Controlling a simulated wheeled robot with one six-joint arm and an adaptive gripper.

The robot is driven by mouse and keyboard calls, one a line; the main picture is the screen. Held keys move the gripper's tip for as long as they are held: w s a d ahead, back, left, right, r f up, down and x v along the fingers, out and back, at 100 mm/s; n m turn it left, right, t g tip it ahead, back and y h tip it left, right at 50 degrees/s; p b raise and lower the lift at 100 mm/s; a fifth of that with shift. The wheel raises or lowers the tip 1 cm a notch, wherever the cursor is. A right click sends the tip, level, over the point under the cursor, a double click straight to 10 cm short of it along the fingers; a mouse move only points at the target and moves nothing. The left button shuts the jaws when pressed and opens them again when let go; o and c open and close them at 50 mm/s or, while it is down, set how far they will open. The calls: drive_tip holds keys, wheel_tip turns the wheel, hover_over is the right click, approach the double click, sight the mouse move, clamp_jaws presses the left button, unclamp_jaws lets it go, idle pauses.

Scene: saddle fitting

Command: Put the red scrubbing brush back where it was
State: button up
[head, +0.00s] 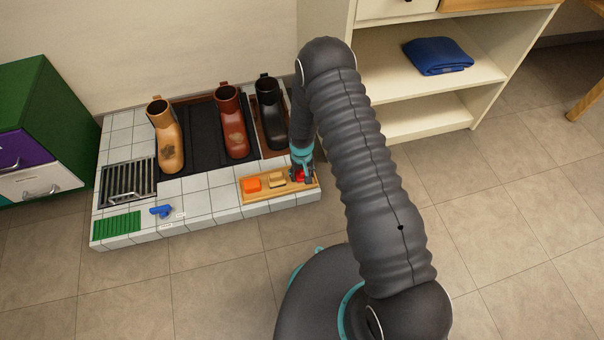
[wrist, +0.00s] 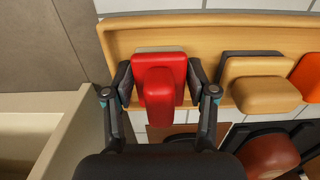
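The red scrubbing brush (wrist: 160,88) is at one end of the long wooden tray (wrist: 215,35), between the two fingers of my gripper (wrist: 159,82). The finger pads meet its two sides in the wrist view, and my gripper looks shut on it. In the head view, my gripper (head: 301,172) points down over the tray's right end, and only a little of the red brush (head: 299,176) shows below it. I cannot tell whether the brush rests on the tray floor or is held just above it.
A tan brush (head: 277,180) and an orange brush (head: 251,185) lie left of it in the tray. Black, red-brown and tan boots (head: 268,112) stand behind on the tiled platform (head: 205,200). A cream shelf (head: 430,115) stands close on the right.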

wheel_tip(320, 180, up, 12)
drive_tip(key=shift+r+p, duration=0.25)
drive_tip(key=shift+p, duration=0.15)
idle(0.4)
drive_tip(key=s+d+r+t, duration=0.1)
drive_tip(key=s+d+r, duration=0.15)
drive_tip(key=r, duration=0.75)
drive_tip(key=s+d+r+m+t, duration=0.1)
drive_tip(key=d+r, duration=0.2)
drive_tip(key=r, duration=0.7)
drive_tip(key=s+d+r+t, duration=0.1)
drive_tip(key=s+d+r, duration=0.15)
drive_tip(key=r, duration=0.75)
drive_tip(key=s+d+r+t, duration=0.1)
drive_tip(key=s+d+r, duration=0.2)
drive_tip(key=s, duration=0.4)
drive_tip(key=s+d+r+m, duration=0.1)
drive_tip(key=s+d+r, duration=0.1)
drive_tip(key=s+r, duration=0.4)
drive_tip(key=s+d+r+m+t, duration=0.1)
drive_tip(key=s+d+r, duration=0.2)
drive_tip(key=s, duration=0.6)
drive_tip(key=shift+d+r+t, duration=0.3)
drive_tip(key=shift+r, duration=0.65)
drive_tip(key=shift+r+p, duration=0.6)
